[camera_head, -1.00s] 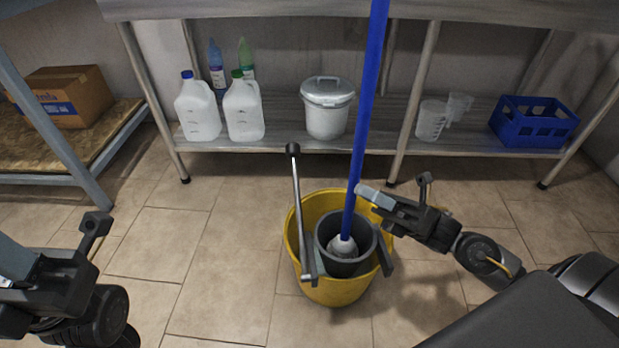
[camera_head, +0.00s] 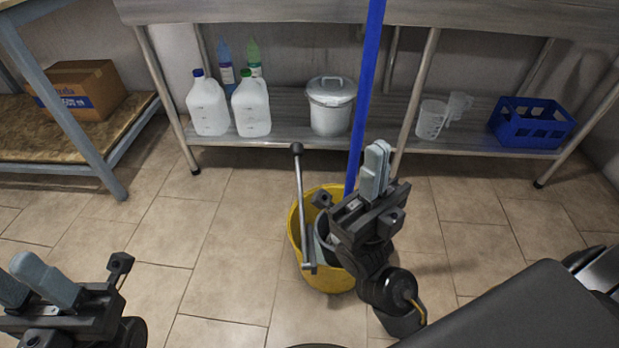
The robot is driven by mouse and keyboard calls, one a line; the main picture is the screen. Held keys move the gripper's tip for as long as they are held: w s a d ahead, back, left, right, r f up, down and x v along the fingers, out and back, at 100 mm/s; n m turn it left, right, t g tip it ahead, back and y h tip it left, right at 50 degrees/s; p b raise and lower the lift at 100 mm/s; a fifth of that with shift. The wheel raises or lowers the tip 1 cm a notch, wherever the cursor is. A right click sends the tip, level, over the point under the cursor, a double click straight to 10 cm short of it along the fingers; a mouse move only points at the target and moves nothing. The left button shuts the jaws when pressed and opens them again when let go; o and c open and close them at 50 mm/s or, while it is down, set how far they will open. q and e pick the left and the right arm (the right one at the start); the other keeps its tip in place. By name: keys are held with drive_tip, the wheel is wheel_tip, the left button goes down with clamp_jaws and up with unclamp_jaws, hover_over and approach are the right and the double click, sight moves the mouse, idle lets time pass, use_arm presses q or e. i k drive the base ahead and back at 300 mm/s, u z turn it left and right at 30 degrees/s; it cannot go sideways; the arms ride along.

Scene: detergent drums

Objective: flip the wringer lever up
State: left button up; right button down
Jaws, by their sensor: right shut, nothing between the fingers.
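The wringer lever (camera_head: 301,205) is a grey metal bar with a black knob on top. It stands up at the left side of the yellow bucket (camera_head: 297,238), near upright. The grey wringer (camera_head: 321,240) is in the bucket, mostly hidden behind my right gripper. My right gripper (camera_head: 376,158) is shut and empty, fingers pointing up, over the bucket's right side and right of the lever, apart from it. My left gripper (camera_head: 30,283) is at the lower left, open and empty, far from the lever.
A blue mop handle (camera_head: 366,95) rises from the bucket behind my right gripper. A shelf behind holds white jugs (camera_head: 207,108), a lidded pail (camera_head: 331,105), measuring cups (camera_head: 431,120) and a blue crate (camera_head: 532,124). The floor left of the bucket is clear.

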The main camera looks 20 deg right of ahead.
sight(297, 150)
drive_tip(key=u, duration=1.4)
drive_tip(key=k, duration=0.7)
drive_tip(key=z, duration=1)
drive_tip(key=i, duration=0.5)
